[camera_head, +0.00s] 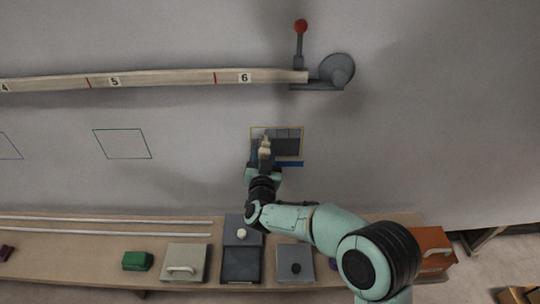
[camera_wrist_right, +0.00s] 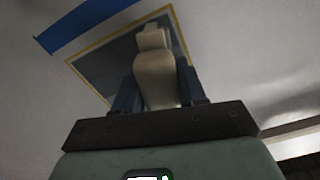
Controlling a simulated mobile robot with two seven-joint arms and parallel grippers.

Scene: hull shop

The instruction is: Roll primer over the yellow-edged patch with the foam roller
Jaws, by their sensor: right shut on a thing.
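The yellow-edged patch (camera_head: 291,147) is on the grey hull wall. Its upper strip looks lighter grey and its lower part dark. In the right wrist view the patch (camera_wrist_right: 103,62) is dark inside its yellow edge. My right gripper (camera_head: 264,154) is in front of the patch's left part. It is shut on the cream handle (camera_wrist_right: 155,72) of the roller, with a finger on each side. The foam part is hidden, so I cannot tell whether it touches the wall. My left gripper is not in view.
Blue tape (camera_head: 291,164) runs below the patch. Above it a numbered wooden rail (camera_head: 170,79) ends at a red-knobbed lever (camera_head: 300,27). The bench (camera_head: 60,250) below holds a green block (camera_head: 137,261), a beige handled box (camera_head: 186,258), a dark tray (camera_head: 241,279) and an orange box (camera_head: 433,240).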

